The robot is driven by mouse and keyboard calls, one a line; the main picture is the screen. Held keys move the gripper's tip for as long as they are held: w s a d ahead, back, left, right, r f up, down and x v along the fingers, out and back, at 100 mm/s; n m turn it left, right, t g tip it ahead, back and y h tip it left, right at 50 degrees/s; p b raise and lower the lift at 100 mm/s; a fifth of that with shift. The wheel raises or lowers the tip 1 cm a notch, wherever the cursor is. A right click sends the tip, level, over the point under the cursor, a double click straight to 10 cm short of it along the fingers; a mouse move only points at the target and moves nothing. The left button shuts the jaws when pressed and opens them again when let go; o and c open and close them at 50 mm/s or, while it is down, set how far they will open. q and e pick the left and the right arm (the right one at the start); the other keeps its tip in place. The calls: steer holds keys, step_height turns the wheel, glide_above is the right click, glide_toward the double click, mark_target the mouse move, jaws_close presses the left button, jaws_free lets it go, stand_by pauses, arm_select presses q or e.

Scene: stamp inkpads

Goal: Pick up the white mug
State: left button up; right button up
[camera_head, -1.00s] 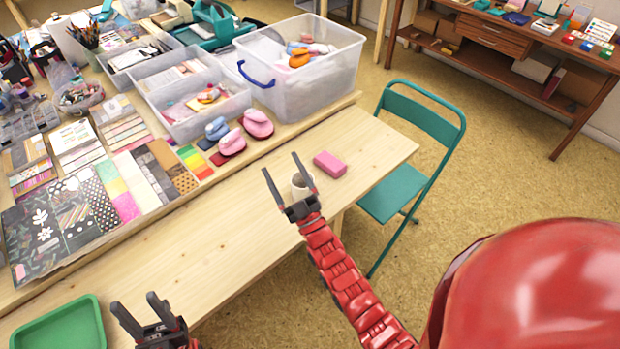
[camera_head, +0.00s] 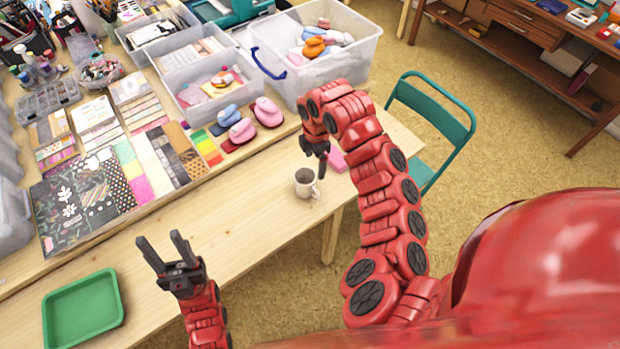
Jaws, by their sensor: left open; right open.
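The white mug (camera_head: 304,184) stands upright on the light wooden table, its handle toward the right. My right gripper (camera_head: 322,172) points down just above and behind the mug's right side, open and apart from it as far as I can see. My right wrist and forearm hide part of that gripper. My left gripper (camera_head: 164,246) is open and empty above the table's front area, to the left of the mug.
A pink block (camera_head: 337,160) lies behind the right gripper, partly hidden. A green tray (camera_head: 83,308) sits at the lower left. Pattern sheets, pink and blue stampers and clear bins (camera_head: 335,62) fill the back. A teal chair (camera_head: 435,125) stands at the right. The table's middle is clear.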

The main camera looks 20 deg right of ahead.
mark_target(316, 189)
steer(key=shift+g, duration=0.3)
steer(key=f+b, duration=0.2)
steer(key=f, duration=0.1)
steer(key=f+b, duration=0.2)
steer(key=f, duration=0.2)
steer(key=s+f+b, duration=0.1)
steer(key=f+b, duration=0.1)
steer(key=f, duration=0.2)
steer(key=shift+s, duration=0.1)
steer(key=shift+f+p, duration=0.15)
steer(key=shift+p, duration=0.15)
steer(key=shift+f, duration=0.25)
steer(key=shift+f+p, duration=0.5)
steer(key=shift+f, duration=1.85)
jaws_close()
steer(key=shift+d, duration=0.1)
